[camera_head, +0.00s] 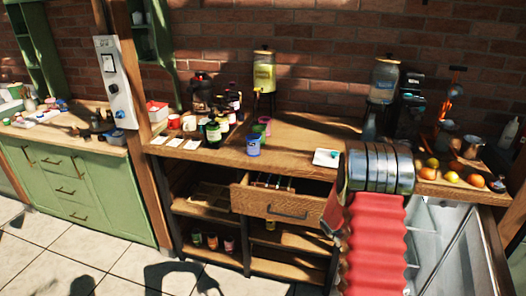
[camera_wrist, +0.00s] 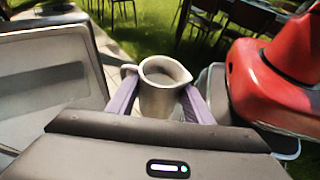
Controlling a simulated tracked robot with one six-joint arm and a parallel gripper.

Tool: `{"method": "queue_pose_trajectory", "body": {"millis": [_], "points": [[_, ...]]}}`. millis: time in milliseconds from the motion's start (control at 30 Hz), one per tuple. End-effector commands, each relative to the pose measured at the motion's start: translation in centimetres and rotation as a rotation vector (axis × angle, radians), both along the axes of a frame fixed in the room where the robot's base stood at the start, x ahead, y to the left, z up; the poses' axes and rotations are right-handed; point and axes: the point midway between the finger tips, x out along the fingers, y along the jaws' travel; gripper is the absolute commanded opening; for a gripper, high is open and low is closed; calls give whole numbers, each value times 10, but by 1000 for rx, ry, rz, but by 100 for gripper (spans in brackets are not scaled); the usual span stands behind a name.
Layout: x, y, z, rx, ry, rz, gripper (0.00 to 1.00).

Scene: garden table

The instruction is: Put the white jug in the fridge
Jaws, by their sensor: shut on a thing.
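The white jug (camera_wrist: 158,100) is upright between the two purple fingers of my gripper (camera_wrist: 160,92) in the wrist view. My gripper is shut on its body; the handle is to the left and the spout to the right. The jug looks empty inside, and its base is hidden. The fridge (camera_head: 425,236) is at the lower right in the head view, under the counter's right end, with its pale interior showing. My arm covers part of it. My fingers and the held jug do not show in the head view.
A wooden counter (camera_head: 300,150) carries cups, bottles and drink dispensers. An open drawer (camera_head: 285,205) juts out below it. Oranges and lemons (camera_head: 452,178) lie at its right end. A grey panel (camera_wrist: 50,85) stands left of the jug. The tiled floor (camera_head: 120,260) is clear at left.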

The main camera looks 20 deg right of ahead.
Motion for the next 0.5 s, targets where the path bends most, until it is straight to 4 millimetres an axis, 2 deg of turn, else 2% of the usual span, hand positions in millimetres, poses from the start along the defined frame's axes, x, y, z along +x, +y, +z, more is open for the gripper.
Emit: {"method": "queue_pose_trajectory", "body": {"millis": [267, 500], "points": [[23, -19, 12, 1, 1, 380, 16], [58, -27, 21, 1, 1, 694, 16]]}}
